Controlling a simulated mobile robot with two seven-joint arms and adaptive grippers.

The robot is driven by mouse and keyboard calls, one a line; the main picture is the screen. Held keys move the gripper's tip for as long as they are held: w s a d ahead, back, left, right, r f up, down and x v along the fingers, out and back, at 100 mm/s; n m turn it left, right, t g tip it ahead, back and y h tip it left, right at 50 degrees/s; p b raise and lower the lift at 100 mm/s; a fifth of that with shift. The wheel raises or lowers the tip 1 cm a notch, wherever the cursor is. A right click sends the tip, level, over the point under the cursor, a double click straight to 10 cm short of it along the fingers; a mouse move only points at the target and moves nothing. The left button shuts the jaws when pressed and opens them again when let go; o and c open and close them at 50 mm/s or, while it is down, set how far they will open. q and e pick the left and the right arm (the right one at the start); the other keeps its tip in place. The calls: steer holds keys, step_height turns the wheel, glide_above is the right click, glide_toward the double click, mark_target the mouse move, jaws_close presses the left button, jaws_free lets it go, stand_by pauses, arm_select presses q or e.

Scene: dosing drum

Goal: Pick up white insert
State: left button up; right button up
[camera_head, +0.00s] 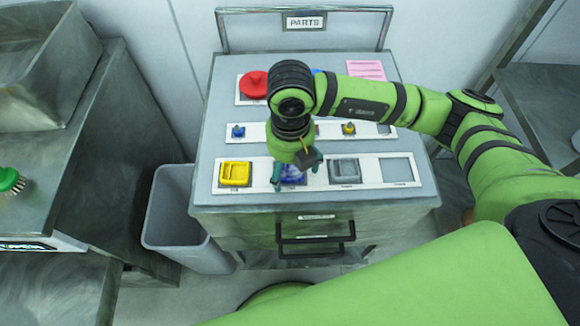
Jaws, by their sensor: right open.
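My right gripper (297,170) is open, pointing down over the front row of the parts cabinet. Its fingers are around or just above a blue insert (292,174), which they partly hide; I cannot tell whether they touch it. A grey insert (345,171) sits in the slot to the right of the gripper, and a yellow insert (235,173) sits to the left. No clearly white insert shows; the pale grey one is the nearest to white. The far right slot (397,170) of the front row looks empty. My left gripper is not in view.
The parts cabinet (210,200) has a middle row with a small blue part (238,131) and a small yellow part (349,128). A red part (253,84) and pink notes (365,69) lie at the back. A grey bin (172,210) stands left. My right arm hides part of the back row.

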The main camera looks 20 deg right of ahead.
steer(key=c, duration=1.2)
steer(key=o, duration=1.2)
